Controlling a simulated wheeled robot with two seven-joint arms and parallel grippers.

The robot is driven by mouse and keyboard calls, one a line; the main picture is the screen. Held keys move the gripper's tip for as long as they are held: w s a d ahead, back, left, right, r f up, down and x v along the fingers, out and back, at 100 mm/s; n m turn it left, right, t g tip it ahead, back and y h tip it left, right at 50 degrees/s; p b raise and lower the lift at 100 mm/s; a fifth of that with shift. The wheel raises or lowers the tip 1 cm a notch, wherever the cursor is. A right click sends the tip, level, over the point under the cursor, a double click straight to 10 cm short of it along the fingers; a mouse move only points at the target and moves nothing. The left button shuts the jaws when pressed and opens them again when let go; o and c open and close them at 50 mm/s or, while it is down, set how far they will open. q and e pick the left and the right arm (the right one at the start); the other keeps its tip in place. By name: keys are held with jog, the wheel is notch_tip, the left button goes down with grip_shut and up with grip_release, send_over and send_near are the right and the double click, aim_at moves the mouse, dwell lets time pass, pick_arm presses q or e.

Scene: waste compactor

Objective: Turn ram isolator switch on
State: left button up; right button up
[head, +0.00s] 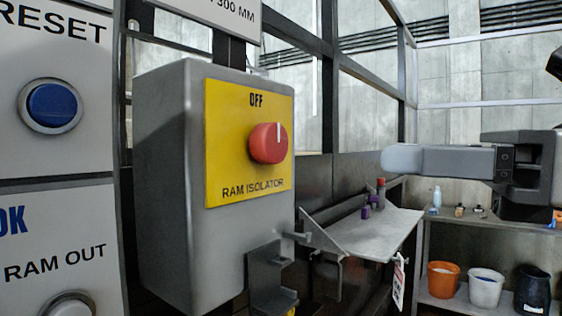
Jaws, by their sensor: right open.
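The ram isolator switch is a grey box (165,190) with a yellow plate (225,150) reading OFF above and RAM ISOLATOR below. Its red round knob (268,143) has a white pointer line standing upright, towards OFF. My right gripper (396,160) comes in from the right, with its pale finger pointing left. It is open and empty, to the right of the knob and apart from it. One finger seems to hide the other. My left gripper is not in view.
At left is a panel with a blue RESET button (53,105) and RAM OUT lettering. A dark bracket (266,278) sits at the box's lower right. A metal shelf (375,235) is behind. Several buckets, including an orange one (442,280), stand on a rack at right.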

jog(key=d+r+t+h, duration=0.1)
jog(key=t, duration=0.1)
jog(key=p, duration=0.4)
send_near(279, 142)
jog(key=x, duration=0.8)
jog(key=shift+w+a+r, duration=0.1)
jog(key=shift+a+r, duration=0.05)
jog(key=shift+a, duration=0.15)
jog(key=shift+w+a, duration=0.35)
jog(key=shift+a, duration=0.1)
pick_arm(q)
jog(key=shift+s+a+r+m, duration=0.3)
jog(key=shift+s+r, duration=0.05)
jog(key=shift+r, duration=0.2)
pick_arm(e)
jog(key=c, duration=1)
